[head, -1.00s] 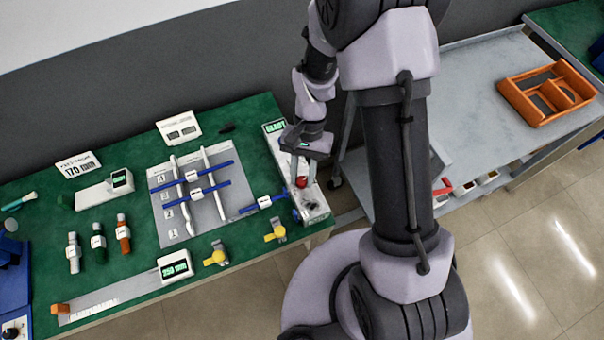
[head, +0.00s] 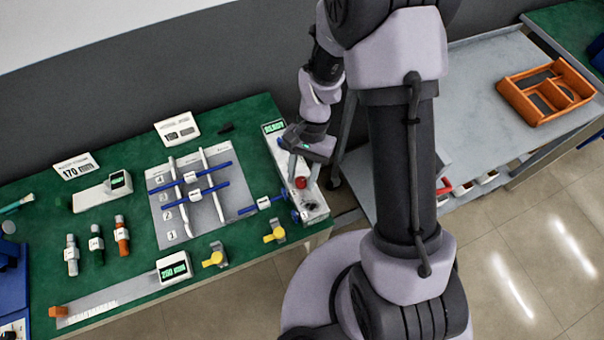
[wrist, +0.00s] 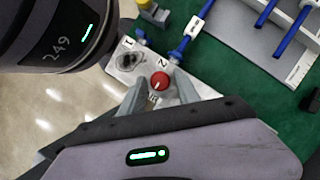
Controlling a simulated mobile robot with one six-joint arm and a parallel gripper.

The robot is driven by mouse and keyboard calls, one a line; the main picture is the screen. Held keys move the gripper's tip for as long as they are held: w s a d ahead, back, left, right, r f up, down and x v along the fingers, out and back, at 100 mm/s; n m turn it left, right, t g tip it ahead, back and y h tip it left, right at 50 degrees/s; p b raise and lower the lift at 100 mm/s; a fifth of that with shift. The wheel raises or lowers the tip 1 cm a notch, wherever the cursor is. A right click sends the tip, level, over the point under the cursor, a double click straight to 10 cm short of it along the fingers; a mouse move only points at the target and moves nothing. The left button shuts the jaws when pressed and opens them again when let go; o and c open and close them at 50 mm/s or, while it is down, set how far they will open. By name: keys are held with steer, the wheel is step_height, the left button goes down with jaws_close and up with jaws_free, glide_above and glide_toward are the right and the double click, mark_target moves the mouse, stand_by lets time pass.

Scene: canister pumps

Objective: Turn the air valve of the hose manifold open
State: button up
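The hose manifold (head: 312,206) is a long pale grey block at the right end of the green bench. It carries a round red knob (wrist: 160,82) with a white mark, which I take for the air valve; the knob also shows in the head view (head: 300,182). Ports labelled 1 and 2 sit beyond the knob in the wrist view, with a blue hose fitting (wrist: 178,54) at port 2. My gripper (wrist: 161,84) is open, one finger on each side of the red knob, with gaps visible between knob and fingers. Contact is not visible.
A grey board (head: 190,215) with blue and white tubes lies left of the manifold. Yellow valves (head: 275,232) stand near the bench's front edge. A small green READY display (head: 273,127) is at the manifold's back end. A grey table with an orange tray (head: 545,95) stands right.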

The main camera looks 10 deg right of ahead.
steer(key=shift+o, duration=0.5)
steer(key=shift+r, duration=0.1)
steer(key=p+v, duration=0.6)
steer(key=v, duration=1.1)
steer(key=shift+d, duration=0.15)
steer(key=shift+w, duration=0.15)
steer(key=s+a+r+n+t+b, duration=0.1)
steer(key=s+r+t+b, duration=0.5)
steer(key=s, duration=0.8)
step_height(320, 180, up, 6)
steer(key=n+t, duration=0.1)
steer(key=t, duration=0.2)
steer(key=shift+s+a, duration=0.2)
